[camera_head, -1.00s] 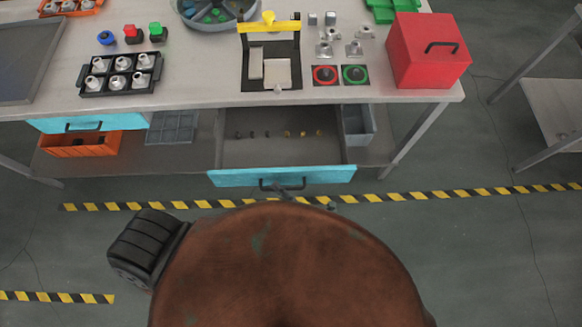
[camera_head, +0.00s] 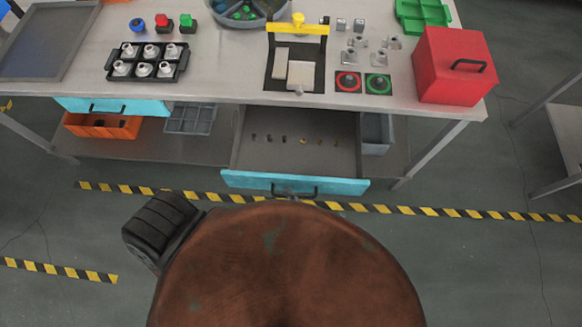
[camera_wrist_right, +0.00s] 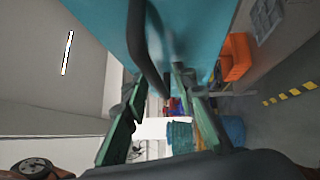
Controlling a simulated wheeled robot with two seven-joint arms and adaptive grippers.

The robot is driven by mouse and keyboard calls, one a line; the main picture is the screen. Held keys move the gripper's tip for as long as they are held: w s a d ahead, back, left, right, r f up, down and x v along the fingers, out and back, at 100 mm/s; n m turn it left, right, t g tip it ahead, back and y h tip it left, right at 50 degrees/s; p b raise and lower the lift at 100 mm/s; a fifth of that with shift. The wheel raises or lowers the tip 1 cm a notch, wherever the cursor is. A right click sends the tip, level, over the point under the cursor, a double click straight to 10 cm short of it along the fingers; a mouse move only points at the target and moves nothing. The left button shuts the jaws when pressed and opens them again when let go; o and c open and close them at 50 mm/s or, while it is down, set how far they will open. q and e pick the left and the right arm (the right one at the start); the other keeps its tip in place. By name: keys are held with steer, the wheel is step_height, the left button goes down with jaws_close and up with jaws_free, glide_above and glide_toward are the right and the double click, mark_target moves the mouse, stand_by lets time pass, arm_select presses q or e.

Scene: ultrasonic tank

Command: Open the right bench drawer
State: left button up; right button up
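The right bench drawer (camera_head: 295,183) stands pulled out from under the bench, its blue front well clear of the bench edge. In the head view only a small part of this gripper shows at the handle; the rest is hidden. My left gripper is not in view.
The left blue drawer (camera_head: 112,105) is closed. An orange bin (camera_head: 100,126) and grey bins sit on the lower shelf. A red box (camera_head: 453,80) stands at the bench's right end. Striped tape (camera_head: 430,211) crosses the open floor.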

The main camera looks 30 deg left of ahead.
steer(key=v, duration=1.2)
stand_by(0.4)
